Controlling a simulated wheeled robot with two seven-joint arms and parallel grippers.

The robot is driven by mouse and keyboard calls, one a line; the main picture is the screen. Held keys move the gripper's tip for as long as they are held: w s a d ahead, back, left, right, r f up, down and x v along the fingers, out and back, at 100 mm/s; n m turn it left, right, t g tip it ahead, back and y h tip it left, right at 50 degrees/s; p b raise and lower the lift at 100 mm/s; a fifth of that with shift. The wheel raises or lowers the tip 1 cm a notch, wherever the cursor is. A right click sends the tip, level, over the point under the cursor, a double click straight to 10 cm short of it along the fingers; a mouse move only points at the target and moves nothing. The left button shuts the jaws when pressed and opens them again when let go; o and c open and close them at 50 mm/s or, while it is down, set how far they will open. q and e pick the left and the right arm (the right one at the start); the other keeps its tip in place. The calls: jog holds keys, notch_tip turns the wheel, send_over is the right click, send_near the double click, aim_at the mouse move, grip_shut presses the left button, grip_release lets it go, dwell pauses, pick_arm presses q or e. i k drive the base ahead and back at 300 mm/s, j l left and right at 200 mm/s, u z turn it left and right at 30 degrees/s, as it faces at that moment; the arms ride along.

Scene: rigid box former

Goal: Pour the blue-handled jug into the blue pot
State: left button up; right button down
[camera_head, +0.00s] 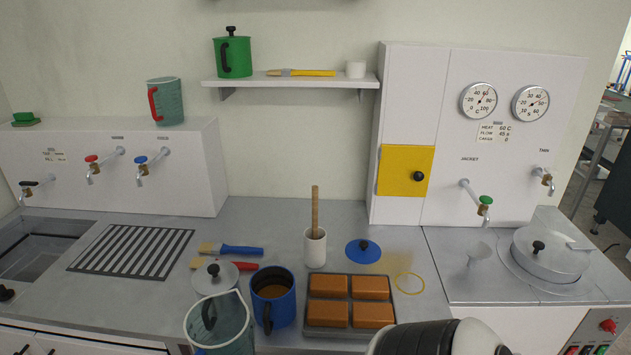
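A clear, bluish jug (222,328) stands out at the bottom of the head view, left of the blue pot, its lower part cut off by the frame edge. A blue lid (363,251) lies apart behind the brown blocks. Neither gripper's fingers show; part of an arm of mine enters at the bottom right.
A tray (309,331) of brown blocks sits right of the pot. A red-handled jug (168,103) and a green pot (235,58) are higher up.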

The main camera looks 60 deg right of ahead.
aim_at(272, 288)
jog(key=k+l+u, duration=0.15)
jog(key=k+l, duration=0.8)
jog(key=l, duration=0.7)
